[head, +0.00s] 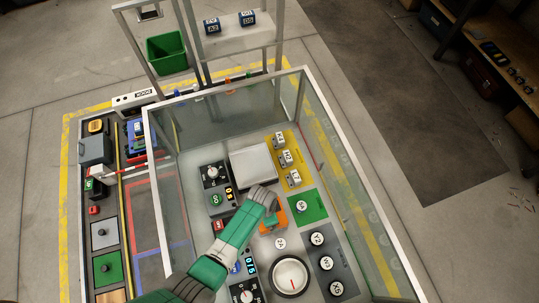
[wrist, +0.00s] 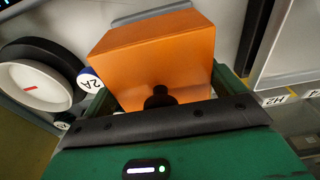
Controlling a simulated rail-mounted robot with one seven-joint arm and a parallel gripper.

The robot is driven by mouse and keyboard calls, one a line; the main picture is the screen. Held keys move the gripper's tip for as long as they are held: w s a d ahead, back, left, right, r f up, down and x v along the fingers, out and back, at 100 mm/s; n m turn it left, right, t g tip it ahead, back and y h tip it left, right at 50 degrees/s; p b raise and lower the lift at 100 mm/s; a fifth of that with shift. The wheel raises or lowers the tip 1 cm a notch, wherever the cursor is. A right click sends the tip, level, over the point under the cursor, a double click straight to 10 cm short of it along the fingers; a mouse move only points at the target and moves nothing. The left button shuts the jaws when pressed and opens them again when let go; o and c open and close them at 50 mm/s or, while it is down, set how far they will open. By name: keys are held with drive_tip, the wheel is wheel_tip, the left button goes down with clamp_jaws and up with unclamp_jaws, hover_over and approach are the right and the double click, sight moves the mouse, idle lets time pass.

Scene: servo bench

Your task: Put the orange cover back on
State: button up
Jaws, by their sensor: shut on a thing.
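The orange cover (head: 274,222) is a box-shaped piece, partly hidden by my gripper in the head view. It fills the upper middle of the wrist view (wrist: 155,50), with a black knob (wrist: 160,97) on its near side. My gripper (head: 268,206) is shut on the cover, with a green finger on each side of it in the wrist view. The cover is over the white panel between the square white tray (head: 253,163) and the round white dial (head: 290,274). I cannot tell whether its underside touches the panel, and what lies beneath it is hidden.
Glass walls (head: 347,180) enclose the panel. A green pad (head: 308,207) with a round button lies right of the cover, and a dark panel with several knobs (head: 325,264) is below it. A yellow strip (head: 283,150) holds several labelled blocks. A round 2A label (wrist: 88,78) is close by.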

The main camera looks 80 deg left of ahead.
drive_tip(key=shift+f, duration=0.35)
idle(0.3)
drive_tip(key=shift+f+b, duration=0.35)
idle(0.7)
drive_tip(key=o, duration=0.7)
drive_tip(key=shift+c, duration=0.2)
wheel_tip(320, 180, up, 8)
drive_tip(key=p, duration=0.8)
